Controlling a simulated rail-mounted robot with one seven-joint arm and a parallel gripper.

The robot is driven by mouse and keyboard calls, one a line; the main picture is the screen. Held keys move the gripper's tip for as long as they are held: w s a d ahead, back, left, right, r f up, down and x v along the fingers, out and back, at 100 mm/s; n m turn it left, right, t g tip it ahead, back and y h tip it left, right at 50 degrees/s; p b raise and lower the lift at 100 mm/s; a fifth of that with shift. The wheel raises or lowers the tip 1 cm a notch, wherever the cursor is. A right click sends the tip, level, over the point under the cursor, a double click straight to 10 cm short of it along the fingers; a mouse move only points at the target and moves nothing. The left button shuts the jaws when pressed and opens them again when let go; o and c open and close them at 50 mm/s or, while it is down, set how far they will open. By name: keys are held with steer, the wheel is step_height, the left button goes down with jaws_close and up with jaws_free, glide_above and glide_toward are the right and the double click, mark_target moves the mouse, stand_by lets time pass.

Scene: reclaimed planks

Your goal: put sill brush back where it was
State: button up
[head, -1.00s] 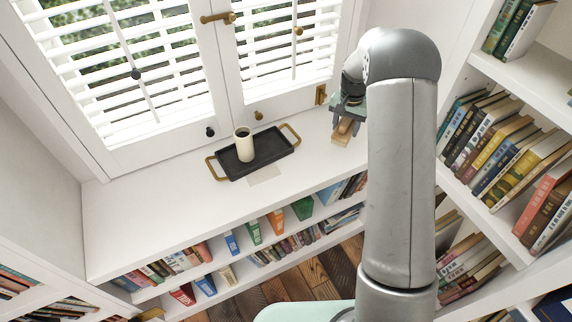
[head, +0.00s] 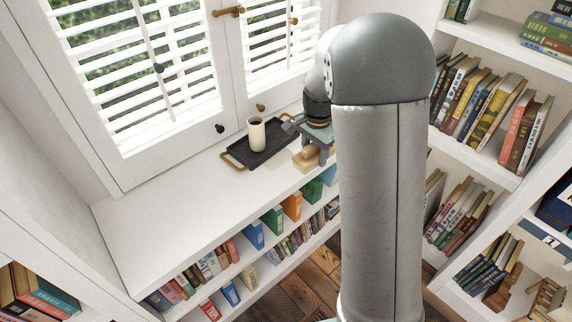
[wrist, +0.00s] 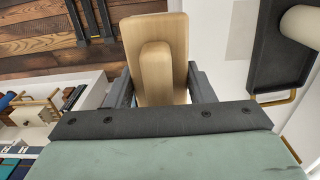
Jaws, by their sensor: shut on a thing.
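The sill brush, a pale wooden block with a raised wooden grip, is in my gripper. In the head view the brush (head: 306,159) is over the front part of the white sill (head: 190,205), just right of the tray. In the wrist view the brush (wrist: 155,55) fills the space between the two dark fingers. My gripper (head: 318,148) is shut on it; in the wrist view my gripper (wrist: 160,85) has a finger on each side of the raised grip. I cannot tell whether the brush touches the sill. A faint pale rectangle (wrist: 243,35) lies on the sill between brush and tray.
A black tray (head: 240,156) with brass handles stands on the sill, holding a cream cup (head: 256,134) of dark liquid. White shutters (head: 135,75) rise behind it. Shelves of books (head: 490,110) stand below the sill and at the right. The sill's left part is clear.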

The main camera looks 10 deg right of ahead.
steer(key=w+a+f, duration=0.2)
steer(key=w, duration=0.2)
glide_above(289, 168)
step_height(289, 168, down, 6)
steer(key=shift+d+p, duration=0.15)
steer(key=shift+p, duration=0.15)
steer(key=shift+w+f, duration=0.15)
steer(key=shift+f, duration=1.65)
steer(key=o, duration=1.2)
